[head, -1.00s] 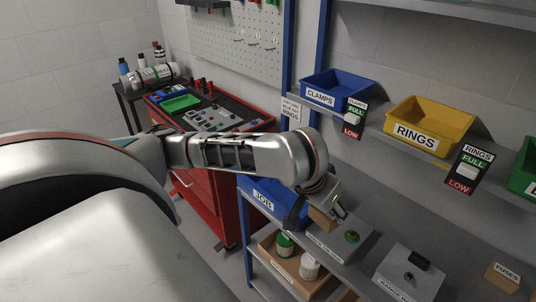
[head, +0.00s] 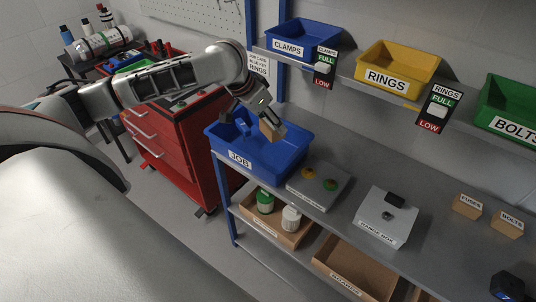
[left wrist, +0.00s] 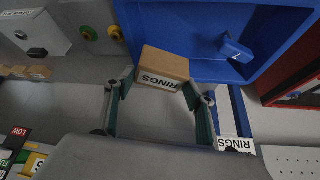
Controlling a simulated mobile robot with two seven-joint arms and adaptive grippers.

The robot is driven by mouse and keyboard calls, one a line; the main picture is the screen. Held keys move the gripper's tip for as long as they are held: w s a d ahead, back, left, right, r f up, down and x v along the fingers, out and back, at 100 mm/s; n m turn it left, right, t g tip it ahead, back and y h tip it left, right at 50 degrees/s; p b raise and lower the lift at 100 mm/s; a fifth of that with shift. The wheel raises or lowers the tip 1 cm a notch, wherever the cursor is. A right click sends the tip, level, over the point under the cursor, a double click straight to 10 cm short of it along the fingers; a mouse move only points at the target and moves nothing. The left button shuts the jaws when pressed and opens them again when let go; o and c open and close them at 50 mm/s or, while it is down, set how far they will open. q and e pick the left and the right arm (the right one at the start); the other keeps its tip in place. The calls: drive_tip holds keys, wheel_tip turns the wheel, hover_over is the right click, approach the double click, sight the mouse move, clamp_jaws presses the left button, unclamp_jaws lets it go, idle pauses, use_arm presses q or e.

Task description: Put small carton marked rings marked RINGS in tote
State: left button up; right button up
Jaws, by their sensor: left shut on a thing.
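A small brown carton marked RINGS (head: 269,131) is in my left gripper (head: 263,117); its label shows in the left wrist view (left wrist: 163,68). The left gripper (left wrist: 157,88) is shut on the carton's sides. The blue tote marked JOB (head: 262,174) stands on the bench's left end. In the head view the carton is in front of the tote's inside, towards its right half. In the left wrist view it overlaps the tote's rim and wall (left wrist: 205,70). Its exact height above the tote is hard to tell. My right gripper is not in view.
A blue thing (left wrist: 235,48) lies inside the tote. A grey box with green and yellow-orange buttons (head: 318,187) stands just right of the tote. Above are a blue CLAMPS bin (head: 290,46) and yellow RINGS bin (head: 387,80). A red tool cabinet (head: 165,150) is left.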

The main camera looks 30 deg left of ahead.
use_arm(q)
wheel_tip(320, 180, down, 13)
drive_tip(key=shift+f+b, duration=0.1)
drive_tip(key=shift+b, duration=0.8)
drive_tip(key=shift+f, duration=0.35)
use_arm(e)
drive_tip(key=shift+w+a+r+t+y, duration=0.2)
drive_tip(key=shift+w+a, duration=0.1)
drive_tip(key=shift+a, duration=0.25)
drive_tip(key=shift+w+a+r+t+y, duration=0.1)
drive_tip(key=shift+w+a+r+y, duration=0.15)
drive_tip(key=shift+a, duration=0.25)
use_arm(q)
drive_tip(key=o, duration=0.9)
drive_tip(key=shift+f, duration=0.1)
drive_tip(key=shift+c, duration=0.2)
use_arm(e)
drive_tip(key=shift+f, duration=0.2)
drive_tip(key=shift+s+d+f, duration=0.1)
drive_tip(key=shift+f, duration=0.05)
